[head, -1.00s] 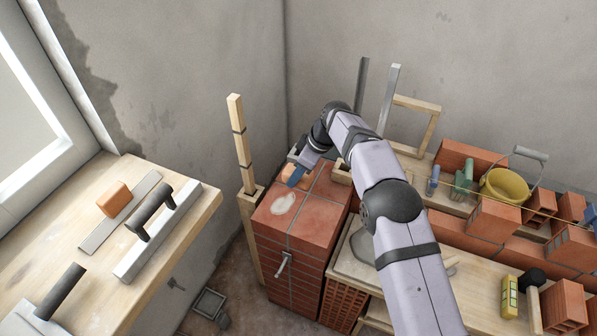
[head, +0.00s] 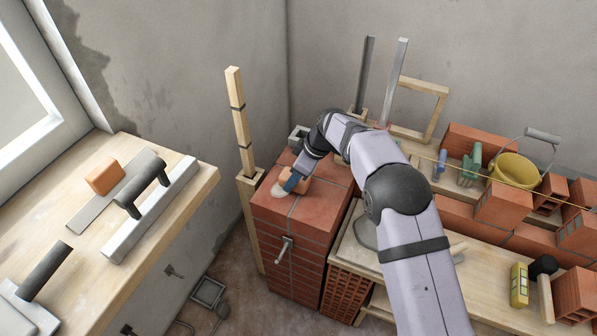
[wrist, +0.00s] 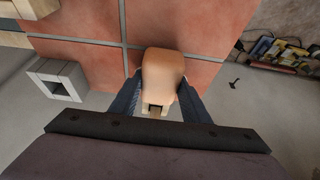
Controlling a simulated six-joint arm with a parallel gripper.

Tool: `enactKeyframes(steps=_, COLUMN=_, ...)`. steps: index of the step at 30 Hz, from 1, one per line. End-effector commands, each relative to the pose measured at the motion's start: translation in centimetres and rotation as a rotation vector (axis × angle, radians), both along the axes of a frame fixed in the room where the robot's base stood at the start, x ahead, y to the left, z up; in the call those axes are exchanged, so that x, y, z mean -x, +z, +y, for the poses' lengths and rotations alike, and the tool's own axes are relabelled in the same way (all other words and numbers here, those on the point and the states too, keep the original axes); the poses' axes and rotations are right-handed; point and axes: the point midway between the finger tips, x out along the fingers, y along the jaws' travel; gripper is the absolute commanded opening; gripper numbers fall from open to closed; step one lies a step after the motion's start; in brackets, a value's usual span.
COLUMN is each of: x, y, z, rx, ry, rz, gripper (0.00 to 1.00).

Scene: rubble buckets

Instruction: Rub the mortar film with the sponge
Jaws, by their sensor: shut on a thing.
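My gripper (head: 291,184) is shut on a tan-orange sponge (head: 299,181) over the top of the red brick pillar (head: 318,195). In the wrist view the sponge (wrist: 163,70) sits between the two blue fingers of my gripper (wrist: 162,88), above the red top with grey joints. The mortar film (head: 279,191) is a pale patch on the pillar top, at the gripper's left side. Part of it is hidden by the gripper and sponge. I cannot tell whether the sponge touches it. The film does not show in the wrist view.
A wooden post (head: 240,120) stands left of the pillar, and a metal handle (head: 284,250) sticks out of its front. A grey hollow block (wrist: 57,80) is beside the pillar top. At left, a wooden bench (head: 195,195) holds trowels and an orange block (head: 105,176).

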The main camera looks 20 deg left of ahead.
Motion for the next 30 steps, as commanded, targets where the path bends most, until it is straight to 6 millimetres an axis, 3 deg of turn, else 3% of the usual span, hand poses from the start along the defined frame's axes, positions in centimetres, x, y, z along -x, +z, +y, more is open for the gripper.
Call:
enactKeyframes(steps=12, x=3.7, y=-0.1, z=0.0, rx=-0.001, ry=0.000, rz=-0.001, gripper=0.17)
enactKeyframes(steps=30, x=4.3, y=0.0, z=0.0, rx=0.000, ry=-0.001, rz=0.000, gripper=0.17)
